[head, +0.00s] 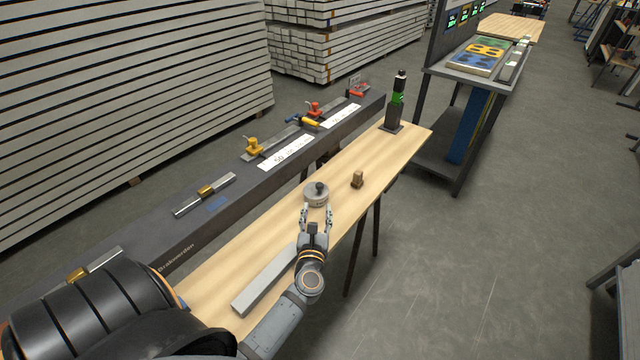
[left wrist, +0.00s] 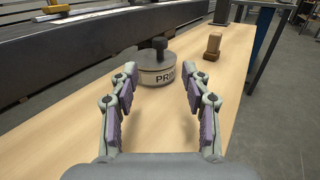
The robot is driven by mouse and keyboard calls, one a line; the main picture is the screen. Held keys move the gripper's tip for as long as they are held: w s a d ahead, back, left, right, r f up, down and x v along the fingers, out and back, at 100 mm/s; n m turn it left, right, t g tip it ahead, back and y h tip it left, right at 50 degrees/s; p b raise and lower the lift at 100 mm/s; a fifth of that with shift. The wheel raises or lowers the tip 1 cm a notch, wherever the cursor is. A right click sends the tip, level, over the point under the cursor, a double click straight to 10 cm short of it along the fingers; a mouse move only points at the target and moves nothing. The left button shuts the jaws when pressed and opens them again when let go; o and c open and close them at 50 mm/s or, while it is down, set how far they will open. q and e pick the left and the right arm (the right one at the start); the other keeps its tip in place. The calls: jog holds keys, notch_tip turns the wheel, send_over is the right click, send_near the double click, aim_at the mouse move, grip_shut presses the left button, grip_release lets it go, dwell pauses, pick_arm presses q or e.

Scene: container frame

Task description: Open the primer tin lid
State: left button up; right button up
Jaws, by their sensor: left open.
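The primer tin (head: 316,197) is a small round grey tin standing upright on the wooden table. Its lid (head: 318,187) is on and has a dark knob on top. In the left wrist view the tin (left wrist: 158,76) shows a label with the letters "PRI", and the dark knob (left wrist: 159,43) rises from the lid. My left gripper (head: 316,211) is open and empty, just in front of the tin. In the left wrist view its fingers (left wrist: 160,90) are spread to either side, short of the tin. My right gripper is not in view.
A small wooden block (head: 357,179) stands right of the tin. A grey metal bar (head: 264,281) lies on the table (head: 225,262) near my left arm. A black and green bottle (head: 399,92) stands at the far end. A dark rail with clamps (head: 150,232) runs along the left side.

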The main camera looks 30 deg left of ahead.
aim_at(319, 191)
pick_arm(q)
jog(key=x, duration=0.3)
jog(key=shift+w+a+p, duration=0.1)
jog(key=shift+w+p, duration=0.2)
jog(key=shift+p, duration=0.05)
jog(key=x, duration=0.6)
jog(key=shift+f, duration=0.1)
jog(key=shift+w+a, duration=0.3)
jog(key=c, duration=0.4)
grip_shut()
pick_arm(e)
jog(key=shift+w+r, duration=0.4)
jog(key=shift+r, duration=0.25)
